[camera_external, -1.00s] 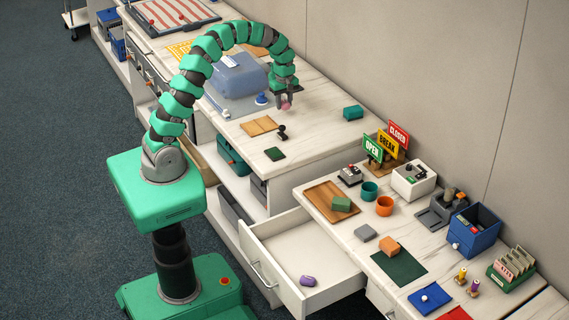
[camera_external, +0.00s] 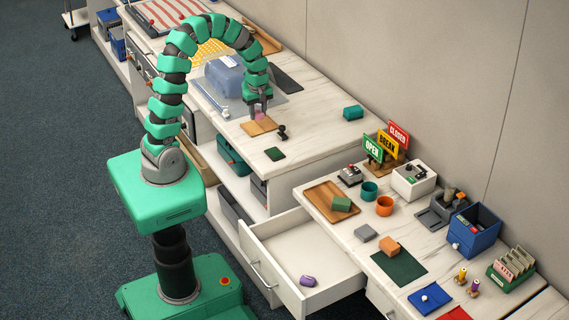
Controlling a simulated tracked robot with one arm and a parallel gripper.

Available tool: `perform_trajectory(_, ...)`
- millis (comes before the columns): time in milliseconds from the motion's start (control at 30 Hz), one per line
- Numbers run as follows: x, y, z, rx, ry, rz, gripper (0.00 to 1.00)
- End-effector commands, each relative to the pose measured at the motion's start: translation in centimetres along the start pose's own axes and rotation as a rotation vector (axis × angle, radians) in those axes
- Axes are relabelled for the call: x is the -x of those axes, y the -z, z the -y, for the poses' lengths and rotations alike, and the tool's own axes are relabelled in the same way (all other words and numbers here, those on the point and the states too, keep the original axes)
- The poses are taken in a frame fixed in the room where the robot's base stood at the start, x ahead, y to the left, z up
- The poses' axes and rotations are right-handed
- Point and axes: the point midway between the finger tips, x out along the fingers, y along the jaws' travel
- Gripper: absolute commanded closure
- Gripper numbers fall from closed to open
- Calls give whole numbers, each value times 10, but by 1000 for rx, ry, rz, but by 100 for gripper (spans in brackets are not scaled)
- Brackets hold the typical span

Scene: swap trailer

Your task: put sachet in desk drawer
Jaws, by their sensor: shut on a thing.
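My gripper (camera_external: 260,110) is shut on a small pink thing (camera_external: 260,117), which looks like the sachet. It is at the tan board (camera_external: 254,128) on the higher counter; whether the pink thing touches the board I cannot tell. The white drawer (camera_external: 285,243) below the lower desk is pulled open. A small purple thing (camera_external: 307,281) lies inside it near the front, and the rest of its floor is bare.
A blue-grey covered bin (camera_external: 222,75) stands behind. The lower desk holds a wooden tray (camera_external: 320,193), cups, signs (camera_external: 372,149) and a blue box (camera_external: 472,240).

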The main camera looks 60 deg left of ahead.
Motion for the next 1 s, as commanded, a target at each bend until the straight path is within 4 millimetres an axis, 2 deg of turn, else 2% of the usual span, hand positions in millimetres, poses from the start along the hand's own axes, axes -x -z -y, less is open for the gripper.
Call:
perform_trajectory(133, 18, 0, 0, 0, -8, -2, 86)
perform_trajectory(300, 54, -2, 0, -9, -10, -4, 86)
perform_trajectory(467, 46, -30, -8, -172, -2, -2, 86)
perform_trajectory(667, 45, -74, -19, -427, -6, -4, 86)
perform_trajectory(1000, 43, -176, -25, -1012, -5, -6, 86)
